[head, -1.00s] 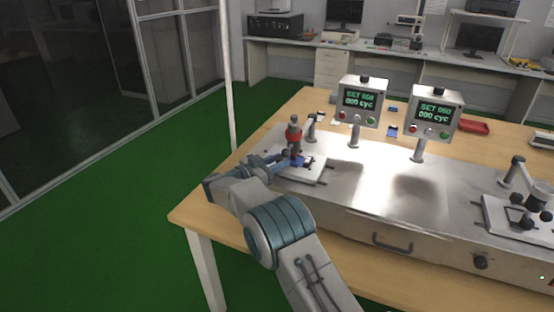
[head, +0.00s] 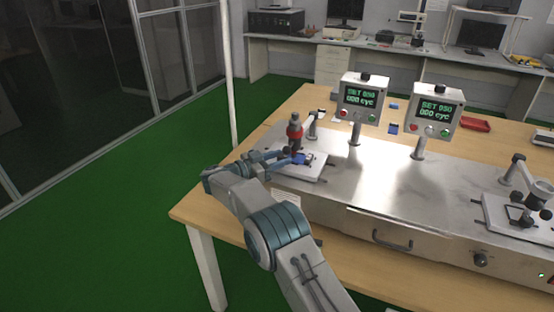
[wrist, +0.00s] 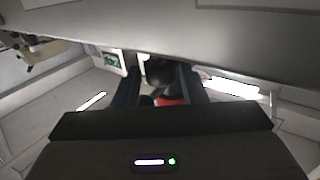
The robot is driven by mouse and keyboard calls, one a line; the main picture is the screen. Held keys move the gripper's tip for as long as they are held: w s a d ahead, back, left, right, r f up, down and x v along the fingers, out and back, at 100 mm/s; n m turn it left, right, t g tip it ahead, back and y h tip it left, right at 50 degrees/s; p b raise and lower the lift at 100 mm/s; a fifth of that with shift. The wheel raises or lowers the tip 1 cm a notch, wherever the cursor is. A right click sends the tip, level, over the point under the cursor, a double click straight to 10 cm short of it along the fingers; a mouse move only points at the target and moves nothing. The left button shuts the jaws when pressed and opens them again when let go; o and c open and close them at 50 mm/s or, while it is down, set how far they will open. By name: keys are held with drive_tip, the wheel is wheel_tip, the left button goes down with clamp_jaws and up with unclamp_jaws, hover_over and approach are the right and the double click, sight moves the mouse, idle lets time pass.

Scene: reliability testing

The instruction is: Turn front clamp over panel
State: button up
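The left test fixture has a pale plate (head: 312,174) with a small blue panel (head: 302,159) on it. A dark and red upright cylinder (head: 295,132) stands over the panel. My gripper (head: 283,160) is low at the front left of this fixture, with its fingers close to the panel and the cylinder's foot. In the wrist view, the fingers of my gripper (wrist: 158,88) are apart. A dark round part (wrist: 159,70) and a red part show in the gap between them. The front clamp is too small and partly hidden to make out; I cannot tell whether my fingers touch it.
A second fixture (head: 520,212) is at the right. A red tray (head: 474,125) lies behind. The middle of the metal top is clear.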

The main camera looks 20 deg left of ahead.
drive_tip(key=b+v, duration=0.1)
drive_tip(key=v, duration=1.2)
drive_tip(key=shift+s+a, duration=0.25)
drive_tip(key=shift+s, duration=0.05)
drive_tip(key=shift+r, duration=0.1)
